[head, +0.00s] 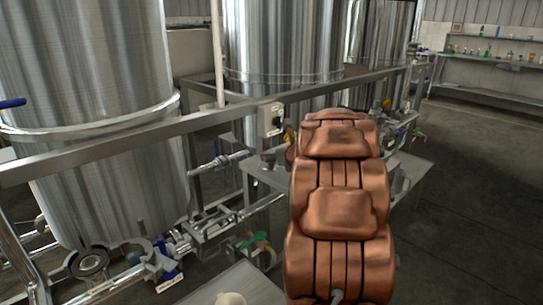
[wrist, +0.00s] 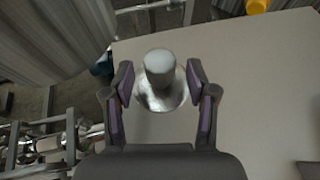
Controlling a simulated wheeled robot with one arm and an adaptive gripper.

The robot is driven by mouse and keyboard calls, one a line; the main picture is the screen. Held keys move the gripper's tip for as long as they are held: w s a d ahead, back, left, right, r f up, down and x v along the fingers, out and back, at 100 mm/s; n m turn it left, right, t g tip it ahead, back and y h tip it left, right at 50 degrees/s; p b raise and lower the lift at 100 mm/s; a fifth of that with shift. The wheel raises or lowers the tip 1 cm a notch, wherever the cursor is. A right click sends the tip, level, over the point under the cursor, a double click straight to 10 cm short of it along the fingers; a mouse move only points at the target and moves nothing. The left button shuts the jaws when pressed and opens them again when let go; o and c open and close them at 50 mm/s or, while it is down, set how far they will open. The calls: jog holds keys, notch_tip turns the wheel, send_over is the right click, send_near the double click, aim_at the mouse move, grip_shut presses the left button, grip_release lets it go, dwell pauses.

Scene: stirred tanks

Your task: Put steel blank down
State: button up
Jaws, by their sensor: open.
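In the wrist view, the steel blank (wrist: 160,62) is a short grey cylinder with a flat top, seen from above. A shiny round metal part (wrist: 160,98) shows just below it; I cannot tell whether it is part of the blank or a separate piece. My gripper (wrist: 159,82) is open, with one finger on each side of the blank and a visible gap at both sides. A flat grey surface (wrist: 250,90) lies beneath. In the head view my copper-coloured arm hides the gripper and the blank.
Large steel tanks (head: 85,110) stand behind a metal rail (head: 100,150), with pipes and valves below. A grey tabletop (head: 250,283) is at the front. A yellow object (wrist: 257,6) sits at the surface's far edge. Shelves (head: 490,60) with bottles stand at the back right.

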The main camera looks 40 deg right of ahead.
jog(key=v, duration=0.9)
jog(key=shift+s+a+r, duration=0.1)
jog(key=shift+s, duration=0.15)
